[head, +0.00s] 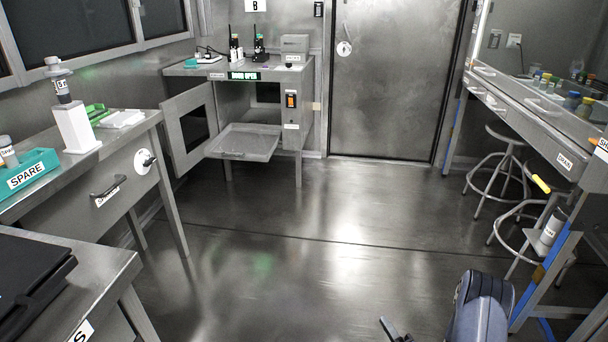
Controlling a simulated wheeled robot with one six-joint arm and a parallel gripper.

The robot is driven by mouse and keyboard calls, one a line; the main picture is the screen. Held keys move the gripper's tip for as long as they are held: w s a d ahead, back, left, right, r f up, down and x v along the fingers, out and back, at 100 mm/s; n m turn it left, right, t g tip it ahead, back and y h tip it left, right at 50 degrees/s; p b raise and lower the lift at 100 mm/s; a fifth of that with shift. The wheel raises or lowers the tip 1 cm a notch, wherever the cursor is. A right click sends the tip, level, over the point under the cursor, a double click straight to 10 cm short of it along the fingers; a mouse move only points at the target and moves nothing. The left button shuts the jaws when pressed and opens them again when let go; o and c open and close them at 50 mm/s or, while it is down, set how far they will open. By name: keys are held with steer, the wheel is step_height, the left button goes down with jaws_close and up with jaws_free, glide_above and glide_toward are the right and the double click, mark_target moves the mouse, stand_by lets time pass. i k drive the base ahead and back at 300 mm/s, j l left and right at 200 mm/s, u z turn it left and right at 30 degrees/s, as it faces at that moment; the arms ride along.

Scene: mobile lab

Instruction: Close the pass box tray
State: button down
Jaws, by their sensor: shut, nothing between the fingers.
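The pass box (292,108) stands against the back wall, left of the grey door. Its front door (190,128) is swung open to the left. The pass box tray (243,144) is pulled out toward me, a flat, empty-looking grey tray with a small handle at its front edge. A green sign reading "DOOR OPEN" sits above the opening. My gripper (388,327) shows only as a dark tip at the bottom edge, shut and empty, far from the tray and low over the floor.
The middle floor (300,230) is clear up to the tray. A bench with a drawer (110,195) and a teal SPARE rack (28,175) lines the left. Stools (498,170) and a long bench (530,110) line the right. A closed door (395,80) is at the back.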

mark_target(250, 142)
steer(key=i+j+u, duration=0.1)
steer(key=i+u, duration=0.2)
steer(key=i, duration=0.55)
steer(key=i+l+u, duration=0.15)
steer(key=i+u, duration=0.15)
steer(key=i, duration=0.55)
